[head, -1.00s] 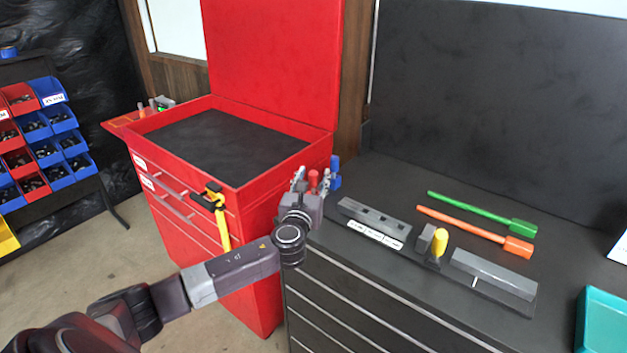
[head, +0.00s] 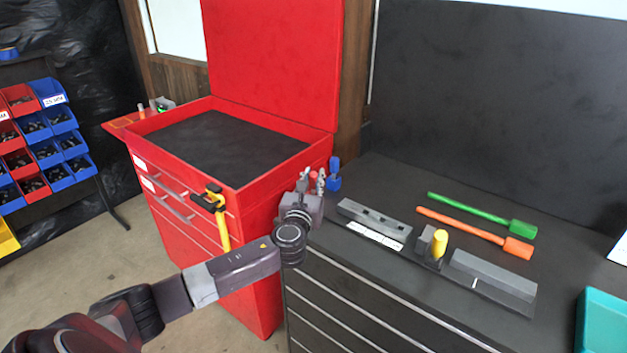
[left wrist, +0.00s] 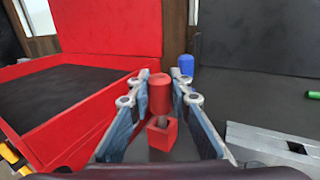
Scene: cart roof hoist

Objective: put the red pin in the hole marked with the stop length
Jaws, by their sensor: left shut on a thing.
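The red pin (head: 313,176) stands at the left end of the dark bench, by the red cabinet. In the left wrist view the red pin (left wrist: 160,92) is upright between my fingers, its thin shank meeting a small red block (left wrist: 162,134). My left gripper (head: 312,181) is shut on the pin's head. The grey bar with holes (head: 345,204) lies to the right, with white labels (head: 375,235) along its front; their print is too small to read. Part of the bar (left wrist: 245,132) shows in the left wrist view. My right gripper is not in view.
A blue pin (head: 335,172) stands just behind the red one. Right of the bar are a yellow-knobbed grey piece (head: 439,243), a long grey block (head: 495,272), orange (head: 460,224) and green (head: 470,208) tools and a teal tray (head: 602,320). The red cabinet (head: 255,200) is close on the left.

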